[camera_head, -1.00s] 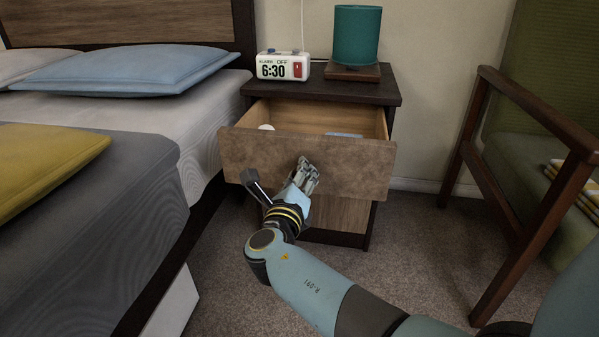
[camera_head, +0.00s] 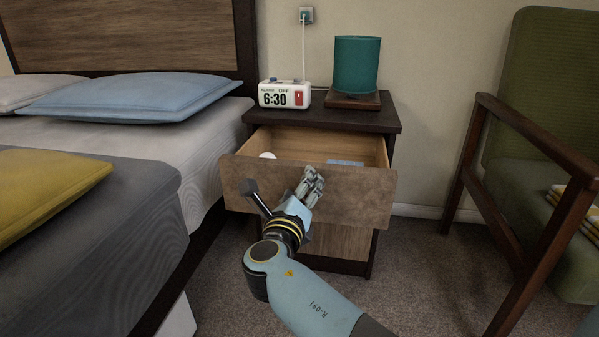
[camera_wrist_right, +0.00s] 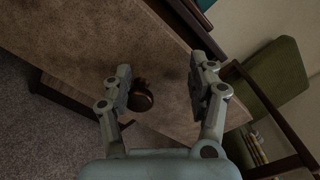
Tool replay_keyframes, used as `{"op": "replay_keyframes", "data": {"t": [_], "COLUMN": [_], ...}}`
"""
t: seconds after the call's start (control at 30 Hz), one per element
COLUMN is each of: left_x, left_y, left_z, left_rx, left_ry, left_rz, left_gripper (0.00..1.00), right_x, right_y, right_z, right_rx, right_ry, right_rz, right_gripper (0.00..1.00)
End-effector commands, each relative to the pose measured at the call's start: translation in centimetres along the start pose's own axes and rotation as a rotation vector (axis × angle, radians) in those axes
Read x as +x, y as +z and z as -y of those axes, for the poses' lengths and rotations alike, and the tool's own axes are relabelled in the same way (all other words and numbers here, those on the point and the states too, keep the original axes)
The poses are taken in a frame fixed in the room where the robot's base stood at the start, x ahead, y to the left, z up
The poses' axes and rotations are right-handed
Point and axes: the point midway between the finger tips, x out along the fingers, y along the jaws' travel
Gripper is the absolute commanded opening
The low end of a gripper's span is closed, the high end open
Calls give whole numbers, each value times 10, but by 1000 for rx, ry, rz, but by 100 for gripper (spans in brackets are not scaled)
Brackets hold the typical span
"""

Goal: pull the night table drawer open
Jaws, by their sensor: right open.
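The night table (camera_head: 385,108) has a dark top, and its drawer (camera_head: 345,195) stands pulled out, with its pale wooden inside showing. My right gripper (camera_head: 314,180) is in front of the drawer front, its fingers overlapping the upper edge in the head view. In the right wrist view the gripper (camera_wrist_right: 163,75) is open, with its fingers spread. A round dark knob (camera_wrist_right: 142,96) on the drawer front (camera_wrist_right: 90,45) shows between the fingers, close to the left one, and nothing is gripped. The knob is hidden in the head view. My left gripper is not in view.
A white alarm clock (camera_head: 284,95) and a teal lamp (camera_head: 357,65) stand on the night table. A white round thing (camera_head: 267,155) and a bluish flat thing (camera_head: 346,163) lie in the drawer. The bed (camera_head: 150,150) is at left, a green armchair (camera_head: 545,150) at right.

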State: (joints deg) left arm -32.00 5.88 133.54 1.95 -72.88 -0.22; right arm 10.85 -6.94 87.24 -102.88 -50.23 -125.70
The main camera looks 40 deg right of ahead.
Motion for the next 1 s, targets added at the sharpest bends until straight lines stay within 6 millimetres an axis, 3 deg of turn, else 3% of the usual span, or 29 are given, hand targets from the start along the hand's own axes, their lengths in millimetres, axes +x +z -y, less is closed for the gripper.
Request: {"op": "replay_keyframes", "data": {"t": [0.1,0.33,1.0], "left_x": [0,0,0], "left_y": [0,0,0], "left_z": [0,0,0], "left_rx": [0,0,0], "left_ry": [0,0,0], "left_rz": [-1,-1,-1], "left_gripper": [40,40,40], "right_x": [0,0,-1], "right_y": [20,42,42], "right_z": [20,41,44], "right_rx": [6,4,-3], "right_ry": [-4,-2,2], "right_rz": [3,2,-1], "right_gripper": [55,55,55]}}
